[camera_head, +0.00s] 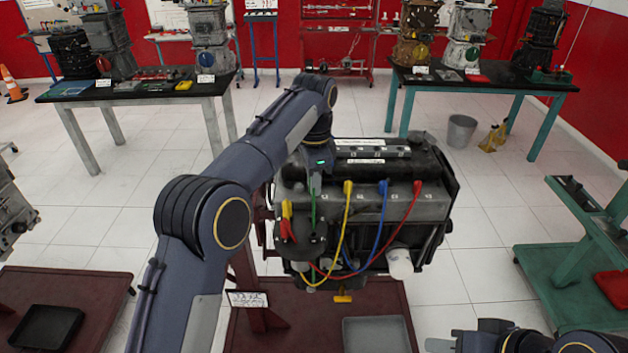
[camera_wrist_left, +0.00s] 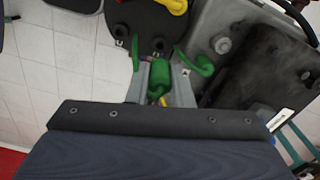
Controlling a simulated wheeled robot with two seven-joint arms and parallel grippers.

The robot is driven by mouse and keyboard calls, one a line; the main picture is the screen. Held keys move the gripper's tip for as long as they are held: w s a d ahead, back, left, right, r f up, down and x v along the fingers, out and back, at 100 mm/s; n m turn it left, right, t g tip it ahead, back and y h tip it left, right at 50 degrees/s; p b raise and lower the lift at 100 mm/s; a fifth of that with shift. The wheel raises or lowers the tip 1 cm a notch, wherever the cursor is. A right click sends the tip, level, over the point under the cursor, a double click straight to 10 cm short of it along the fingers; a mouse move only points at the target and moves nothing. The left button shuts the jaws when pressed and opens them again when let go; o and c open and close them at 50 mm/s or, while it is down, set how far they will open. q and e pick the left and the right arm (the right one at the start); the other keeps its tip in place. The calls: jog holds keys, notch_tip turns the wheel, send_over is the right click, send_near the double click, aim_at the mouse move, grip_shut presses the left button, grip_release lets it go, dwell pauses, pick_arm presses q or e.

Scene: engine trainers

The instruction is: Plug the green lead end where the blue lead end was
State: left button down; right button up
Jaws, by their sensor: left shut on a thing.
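The engine (camera_head: 430,205) stands mid-picture with coloured leads on its front. My left gripper (camera_head: 315,180) is at the engine's upper left, shut on the green lead end (camera_wrist_left: 160,78), which sits between its fingers in the left wrist view. The green lead (camera_head: 313,208) hangs below it. Whether this end is seated or free is hidden. The blue lead end (camera_head: 383,187) stands upright on the engine's top row, between the yellow lead end (camera_head: 348,187) and the red lead end (camera_head: 418,187). The blue lead's lower end is unclear. My right gripper (camera_head: 438,345) is barely in view at the bottom edge.
Yellow and red ends (camera_head: 287,222) sit at the engine's left, near the gripper. A white cylinder (camera_head: 400,263) projects low at right. A grey tray (camera_head: 377,335) lies on the red stand's base below. Tables with other engines stand behind.

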pick_arm(q)
jog(key=shift+f, duration=0.2)
jog(key=shift+f+b, duration=1.55)
jog(key=shift+f, duration=1)
jog(key=shift+r+p, duration=0.1)
jog(key=shift+p, duration=0.4)
jog(key=shift+f, duration=0.5)
jog(key=shift+f+p, duration=0.35)
jog(key=shift+f, duration=0.1)
jog(key=c, duration=1.2)
grip_release()
